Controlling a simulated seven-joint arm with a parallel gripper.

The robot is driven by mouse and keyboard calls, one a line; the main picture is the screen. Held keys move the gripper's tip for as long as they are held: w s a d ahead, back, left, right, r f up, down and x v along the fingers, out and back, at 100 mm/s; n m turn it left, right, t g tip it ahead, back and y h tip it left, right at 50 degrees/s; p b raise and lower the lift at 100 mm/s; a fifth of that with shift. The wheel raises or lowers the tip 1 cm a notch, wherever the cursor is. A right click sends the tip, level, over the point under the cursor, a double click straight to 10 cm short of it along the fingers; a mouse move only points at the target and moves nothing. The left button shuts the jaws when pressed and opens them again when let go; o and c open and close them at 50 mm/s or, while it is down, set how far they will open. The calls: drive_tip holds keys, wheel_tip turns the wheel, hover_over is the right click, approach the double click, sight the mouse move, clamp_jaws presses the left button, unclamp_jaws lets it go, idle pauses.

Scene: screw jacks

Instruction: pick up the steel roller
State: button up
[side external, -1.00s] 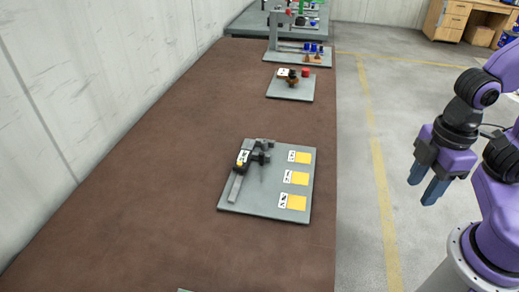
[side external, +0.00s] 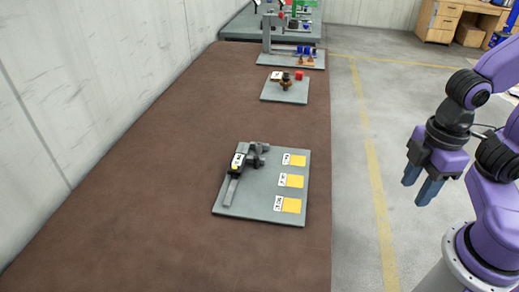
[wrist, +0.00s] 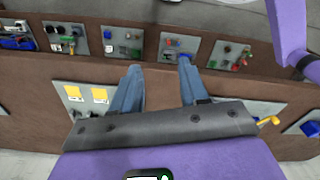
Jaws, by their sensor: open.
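My gripper (side external: 419,185) is open and empty. It hangs over the floor to the right of the brown table, well apart from every board. Its two blue fingers stand spread in the wrist view (wrist: 158,75). I cannot single out the steel roller with certainty. The nearest grey board (side external: 262,205) carries a dark clamp-like device (side external: 238,162) with a grey bar. Small grey rounded parts (side external: 260,149) sit at its far end, too small to identify.
The near board also has several yellow squares (side external: 291,206) with white labels. A smaller board (side external: 285,95) with brown and red parts stands farther back on the brown table (side external: 150,210). Bare table surrounds the near board. In the wrist view, more boards (wrist: 175,48) line the table.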

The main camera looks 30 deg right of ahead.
drive_tip(key=shift+o, duration=1.1)
drive_tip(key=w+a+r+m+t, duration=0.1)
drive_tip(key=w+a+m, duration=0.2)
drive_tip(key=w, duration=0.3)
drive_tip(key=w+a+r+m, duration=0.1)
drive_tip(key=w+a+m, duration=0.2)
drive_tip(key=w, duration=0.2)
drive_tip(key=m+t+h, duration=0.2)
drive_tip(key=m+h, duration=0.2)
drive_tip(key=m, duration=1.1)
hover_over(259, 144)
drive_tip(key=s+a, duration=0.1)
drive_tip(key=s, duration=0.1)
drive_tip(key=f, duration=1.3)
drive_tip(key=shift+w+a, duration=0.15)
drive_tip(key=shift+w, duration=0.05)
drive_tip(key=shift+y, duration=0.3)
drive_tip(key=shift+a+x, duration=0.1)
drive_tip(key=shift+x, duration=1.25)
drive_tip(key=shift+a+x, duration=0.15)
drive_tip(key=shift+x, duration=1.2)
drive_tip(key=shift+s, duration=0.1)
